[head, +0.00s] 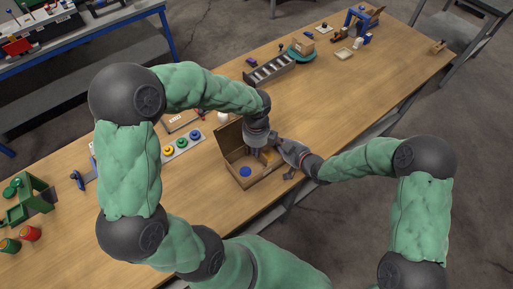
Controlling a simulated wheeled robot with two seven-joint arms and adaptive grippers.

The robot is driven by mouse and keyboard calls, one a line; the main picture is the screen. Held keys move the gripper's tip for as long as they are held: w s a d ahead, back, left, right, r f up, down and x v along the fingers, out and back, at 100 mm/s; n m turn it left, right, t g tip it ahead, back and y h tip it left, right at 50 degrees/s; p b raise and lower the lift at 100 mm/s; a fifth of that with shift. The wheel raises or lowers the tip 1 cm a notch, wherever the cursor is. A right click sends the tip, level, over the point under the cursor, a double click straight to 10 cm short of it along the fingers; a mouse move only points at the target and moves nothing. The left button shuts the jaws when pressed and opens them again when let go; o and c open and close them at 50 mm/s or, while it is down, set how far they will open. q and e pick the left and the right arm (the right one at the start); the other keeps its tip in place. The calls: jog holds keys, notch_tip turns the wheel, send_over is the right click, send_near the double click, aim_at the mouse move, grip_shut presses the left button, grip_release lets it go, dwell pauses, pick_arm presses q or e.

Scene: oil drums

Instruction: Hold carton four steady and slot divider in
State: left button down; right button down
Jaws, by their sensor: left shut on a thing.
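An open brown carton (262,181) stands on the wooden table in the middle of the head view, with a raised panel at its back left. A blue round thing (245,171) and a yellowish thing lie inside it. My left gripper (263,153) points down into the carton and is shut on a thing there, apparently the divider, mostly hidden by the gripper. My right gripper (288,160) is at the carton's right side, close to its wall. Whether its fingers are closed on the wall is too small to tell.
A board with yellow, green and blue round pieces (181,143) lies left of the carton. A grey slotted rack (269,73) stands behind. Green parts (30,200) and a red can (29,233) are at the far left. The table's right half is mostly clear.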

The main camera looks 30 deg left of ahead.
pick_arm(q)
jog(key=shift+f, duration=0.5)
jog(key=c, duration=1.3)
grip_release()
jog(key=shift+o, duration=0.2)
jog(key=o, duration=0.4)
notch_tip(320, 180, up, 9)
jog(key=shift+r, duration=0.1)
dwell(0.4)
